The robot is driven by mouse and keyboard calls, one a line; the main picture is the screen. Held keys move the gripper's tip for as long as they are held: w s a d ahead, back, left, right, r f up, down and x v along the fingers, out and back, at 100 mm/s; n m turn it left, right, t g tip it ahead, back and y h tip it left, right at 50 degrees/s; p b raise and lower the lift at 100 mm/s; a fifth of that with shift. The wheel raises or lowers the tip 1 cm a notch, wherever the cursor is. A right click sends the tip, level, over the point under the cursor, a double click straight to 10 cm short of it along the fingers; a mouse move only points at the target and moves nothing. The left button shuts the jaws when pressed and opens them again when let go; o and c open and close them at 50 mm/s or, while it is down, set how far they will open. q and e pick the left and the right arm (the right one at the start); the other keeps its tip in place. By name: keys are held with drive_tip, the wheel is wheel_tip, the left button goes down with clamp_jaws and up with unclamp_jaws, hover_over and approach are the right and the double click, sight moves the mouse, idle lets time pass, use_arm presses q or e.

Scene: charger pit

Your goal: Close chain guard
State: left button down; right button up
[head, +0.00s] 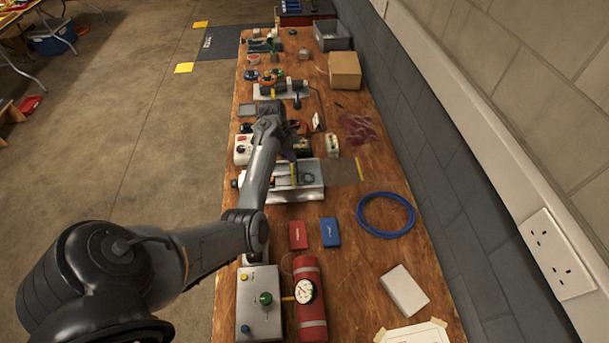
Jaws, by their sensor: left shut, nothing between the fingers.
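A metal unit with an open-topped tray (312,193) sits mid-bench, and I take it to be the chain drive. A flat, see-through brownish panel (342,171) with a yellow edge extends from its right side over the bench. This looks like the chain guard, swung open. A dark ring-like part and a yellow strip show inside the unit. My left arm reaches in from the left over the unit's left part. My left gripper (291,152) is shut and empty just above the unit's far edge. Contact cannot be told. My right gripper is not in view.
A red cylinder with a gauge (304,290) and a grey control box (258,304) stand at the near end. Red (298,235) and blue (330,232) boxes and a blue cable coil (386,214) lie nearer. A cardboard box (344,70) stands farther off. The wall borders the bench's right.

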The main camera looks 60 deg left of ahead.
use_arm(q)
drive_tip(key=w+r+t+b, duration=0.1)
drive_tip(key=w+r, duration=0.1)
drive_tip(key=w, duration=0.2)
drive_tip(key=b, duration=0.2)
hover_over(303, 172)
drive_tip(key=w+d, duration=0.1)
drive_tip(key=w, duration=0.1)
wheel_tip(303, 172, down, 8)
drive_tip(key=shift+r, duration=0.2)
drive_tip(key=shift+s+a+f+p, duration=0.2)
drive_tip(key=shift+s+a+f, duration=0.1)
drive_tip(key=shift+s, duration=0.2)
drive_tip(key=shift+s+a+f+p, duration=0.2)
drive_tip(key=shift+s+f, duration=0.05)
drive_tip(key=shift+s, duration=0.25)
drive_tip(key=shift+s+a+f, duration=0.15)
drive_tip(key=shift+s+a, duration=0.15)
drive_tip(key=shift+s, duration=0.35)
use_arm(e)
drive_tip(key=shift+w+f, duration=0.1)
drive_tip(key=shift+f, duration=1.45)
